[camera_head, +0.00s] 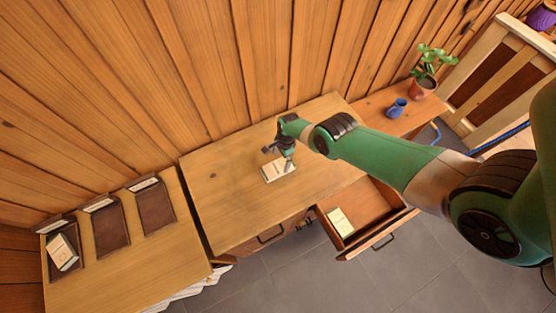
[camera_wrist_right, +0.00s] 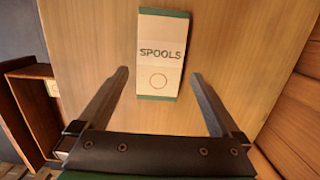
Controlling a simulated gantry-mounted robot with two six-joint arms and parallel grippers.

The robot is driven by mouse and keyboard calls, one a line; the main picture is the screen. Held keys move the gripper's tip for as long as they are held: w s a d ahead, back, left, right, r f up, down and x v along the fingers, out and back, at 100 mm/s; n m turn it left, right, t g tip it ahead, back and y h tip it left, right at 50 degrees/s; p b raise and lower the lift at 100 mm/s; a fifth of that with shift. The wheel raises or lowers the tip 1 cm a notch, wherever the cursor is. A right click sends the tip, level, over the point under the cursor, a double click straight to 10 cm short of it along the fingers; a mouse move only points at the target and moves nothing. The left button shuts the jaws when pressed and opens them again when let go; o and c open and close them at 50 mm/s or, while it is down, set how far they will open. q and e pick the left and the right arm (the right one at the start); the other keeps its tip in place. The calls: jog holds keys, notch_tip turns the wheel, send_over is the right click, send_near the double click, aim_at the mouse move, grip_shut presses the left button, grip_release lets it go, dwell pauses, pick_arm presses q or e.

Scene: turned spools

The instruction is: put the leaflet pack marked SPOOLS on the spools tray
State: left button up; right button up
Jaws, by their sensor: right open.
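The leaflet pack marked SPOOLS (camera_wrist_right: 161,68) lies flat on the wooden desk, cream with dark green ends and a ring below the word. It also shows in the head view (camera_head: 271,174), partly hidden by my gripper. My right gripper (camera_head: 278,155) is over the pack, open and empty. In the right wrist view its two fingers (camera_wrist_right: 158,76) point towards the pack, one on each side, apart from it. Three brown trays stand at the left: left (camera_head: 70,231), middle (camera_head: 110,229) and right (camera_head: 156,210). Their labels are too small to read. My left gripper is out of view.
A similar pack (camera_head: 62,252) lies on the left tray; the middle and right trays are empty. An open drawer (camera_head: 372,207) under the desk holds another pack (camera_head: 340,222). A blue jug (camera_head: 397,107) and potted plant (camera_head: 424,88) stand far right. The desk's left half is clear.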

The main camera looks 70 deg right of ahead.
aim_at(278, 167)
jog(key=f+b, duration=0.3)
jog(key=a+f+b, duration=0.1)
jog(key=f+b, duration=0.1)
jog(key=shift+w+f, duration=0.1)
jog(key=shift+w, duration=0.25)
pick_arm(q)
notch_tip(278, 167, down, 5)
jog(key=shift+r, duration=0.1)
pick_arm(e)
jog(key=shift+r, duration=0.2)
jog(key=c, duration=1.2)
jog(key=shift+c, duration=0.2)
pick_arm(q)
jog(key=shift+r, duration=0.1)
pick_arm(e)
jog(key=shift+r, duration=0.1)
